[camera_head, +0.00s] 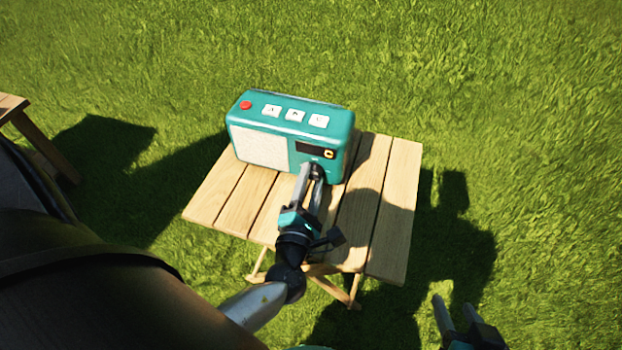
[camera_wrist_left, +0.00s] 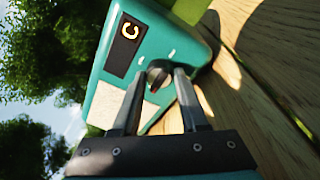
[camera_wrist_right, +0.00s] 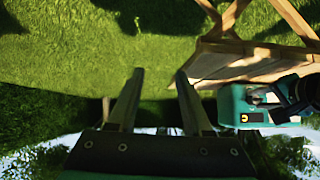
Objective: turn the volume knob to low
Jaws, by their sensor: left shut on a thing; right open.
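A teal radio (camera_head: 290,133) stands on a small wooden slatted table. It has a pale speaker panel on its front, a dark display with a yellow mark, a red button and several white buttons on top. The dark round volume knob (camera_wrist_left: 158,73) is on its front below the display. My left gripper (camera_head: 312,170) is at the front of the radio, shut on the knob; its two fingers (camera_wrist_left: 160,82) sit on either side of the knob in the left wrist view. My right gripper (camera_head: 456,302) is open and empty, off the table's front right; its fingers also show in the right wrist view (camera_wrist_right: 158,80).
The wooden table (camera_head: 395,190) has bare slats in front of and right of the radio. Grass surrounds it. Part of another wooden piece (camera_head: 12,106) shows at the left edge.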

